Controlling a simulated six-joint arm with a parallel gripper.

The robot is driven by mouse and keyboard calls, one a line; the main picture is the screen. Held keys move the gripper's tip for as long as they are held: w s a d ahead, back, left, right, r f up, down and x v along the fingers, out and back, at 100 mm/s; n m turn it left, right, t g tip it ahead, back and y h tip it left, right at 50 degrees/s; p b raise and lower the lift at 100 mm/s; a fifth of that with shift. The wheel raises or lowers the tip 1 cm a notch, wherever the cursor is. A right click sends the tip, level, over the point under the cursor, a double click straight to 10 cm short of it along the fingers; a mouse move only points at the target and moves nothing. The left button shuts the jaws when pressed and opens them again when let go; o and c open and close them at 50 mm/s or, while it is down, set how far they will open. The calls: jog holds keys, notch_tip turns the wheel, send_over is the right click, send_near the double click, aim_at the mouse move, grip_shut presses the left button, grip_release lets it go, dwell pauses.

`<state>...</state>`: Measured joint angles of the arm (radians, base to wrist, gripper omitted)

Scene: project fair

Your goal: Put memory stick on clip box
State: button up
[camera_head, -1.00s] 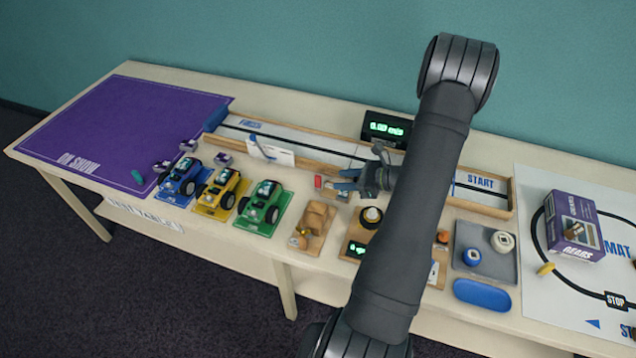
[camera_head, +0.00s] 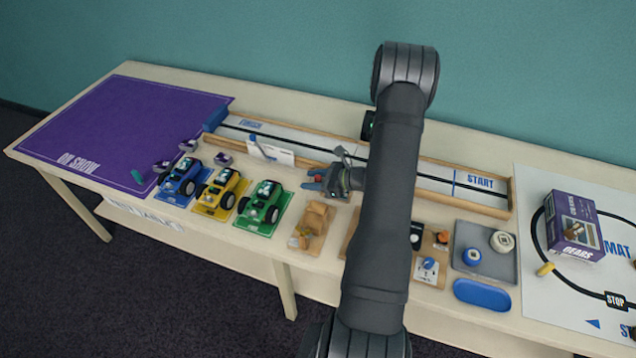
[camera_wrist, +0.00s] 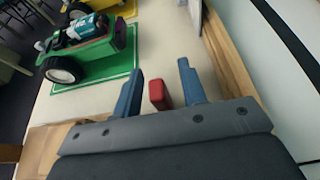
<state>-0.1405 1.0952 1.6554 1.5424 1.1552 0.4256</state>
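A small red block, which looks like the memory stick (camera_wrist: 158,95), lies on the pale table top between my fingertips in the wrist view. My gripper (camera_wrist: 160,88) is open, with one blue finger on each side of it and a visible gap to each. In the head view my gripper (camera_head: 314,180) is low beside the long track, right of the green car; the red piece is hardly visible there. I cannot tell which thing is the clip box; my arm hides part of the table.
A green car (camera_head: 264,202) stands left of my gripper, with yellow and blue cars beyond. A wooden stand (camera_head: 313,229) is in front. The track's wooden wall (camera_wrist: 230,70) runs close to my right finger. A grey tray (camera_head: 486,268) and blue tray (camera_head: 482,294) lie right.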

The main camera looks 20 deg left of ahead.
aim_at(316, 175)
jog(key=shift+c, duration=0.2)
grip_shut()
jog(key=shift+r, duration=0.15)
jog(key=shift+r, duration=0.55)
jog(key=r, duration=0.1)
jog(key=d+r, duration=0.1)
jog(key=r, duration=0.1)
jog(key=shift+r, duration=0.2)
jog(key=r+v, duration=0.1)
jog(key=v, duration=1.1)
jog(key=shift+s+a+r, duration=0.15)
jog(key=shift+s+r, duration=0.15)
jog(key=shift+s, duration=0.1)
